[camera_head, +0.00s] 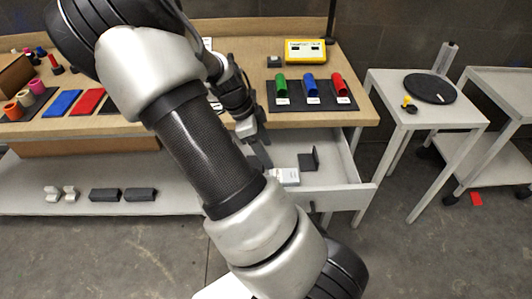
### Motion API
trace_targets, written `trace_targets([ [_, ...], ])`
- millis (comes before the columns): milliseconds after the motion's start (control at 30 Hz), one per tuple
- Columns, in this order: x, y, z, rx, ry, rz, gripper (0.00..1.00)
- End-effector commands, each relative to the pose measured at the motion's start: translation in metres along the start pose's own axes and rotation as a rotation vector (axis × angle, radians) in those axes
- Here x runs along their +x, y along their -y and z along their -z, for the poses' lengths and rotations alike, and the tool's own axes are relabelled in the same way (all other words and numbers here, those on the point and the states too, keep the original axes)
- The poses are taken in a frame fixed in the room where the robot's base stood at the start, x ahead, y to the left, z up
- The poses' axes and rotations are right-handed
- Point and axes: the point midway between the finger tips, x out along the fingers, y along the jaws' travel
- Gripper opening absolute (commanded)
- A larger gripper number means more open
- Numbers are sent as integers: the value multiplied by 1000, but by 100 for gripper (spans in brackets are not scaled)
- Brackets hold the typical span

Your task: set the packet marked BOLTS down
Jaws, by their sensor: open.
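A small white and grey packet (288,177) lies in the open drawer (345,192) under the workbench. Any marking on it is too small to read, so I cannot tell whether it says BOLTS. My gripper (262,158) is over the left part of the drawer, just left of and above the packet. Its jaws are open, and I cannot tell whether they touch the packet. My own arm crosses the middle of the view and hides the drawer's left side and part of the bench.
A dark upright divider (310,160) stands in the drawer. On the bench, a black mat (300,105) bears green, blue and red cylinders, with a yellow device (305,50) behind. A side table (425,115) with a black disc (430,88) stands right. Grey floor is clear at front right.

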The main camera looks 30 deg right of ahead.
Motion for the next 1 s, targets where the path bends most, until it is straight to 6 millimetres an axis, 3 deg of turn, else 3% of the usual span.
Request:
trace_targets([
  [167, -29, -19, -14, -163, 123, 5, 65],
  [333, -92, -60, -35, -549, 323, 113, 65],
  [500, -162, -107, -39, -982, 412, 340, 65],
  [700, -225, -167, -23, -1466, 297, 662, 65],
  [833, -244, -198, -11, -1704, 134, 808, 65],
  [1000, -252, -219, -2, -1875, -30, 890, 65],
])
